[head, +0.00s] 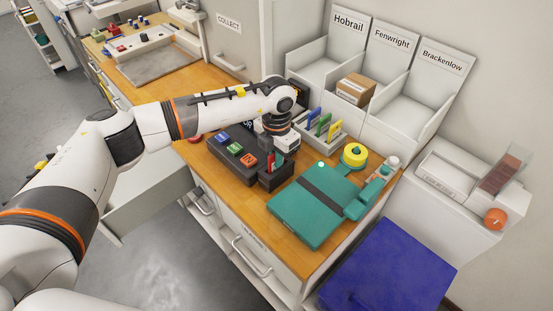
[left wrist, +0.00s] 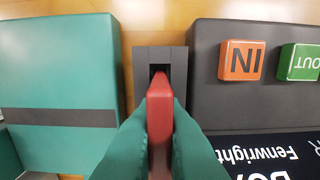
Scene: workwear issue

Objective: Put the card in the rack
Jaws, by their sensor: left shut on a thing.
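The red card (left wrist: 160,105) is pinched between the green fingertips of my left gripper (left wrist: 160,140) in the left wrist view. In the head view my left gripper (head: 271,158) is low over a dark slotted block (head: 277,180) beside the time clock. The slotted block (left wrist: 142,75) is under the card's far end in the left wrist view; I cannot tell whether the card is in the slot or just above it. The card rack (head: 320,133), holding blue, green and yellow cards, stands behind my gripper. My right gripper is not in view.
The dark time clock (head: 229,165) with coloured buttons is left of the slotted block. A blue-topped bin (head: 390,265) stands at the right.

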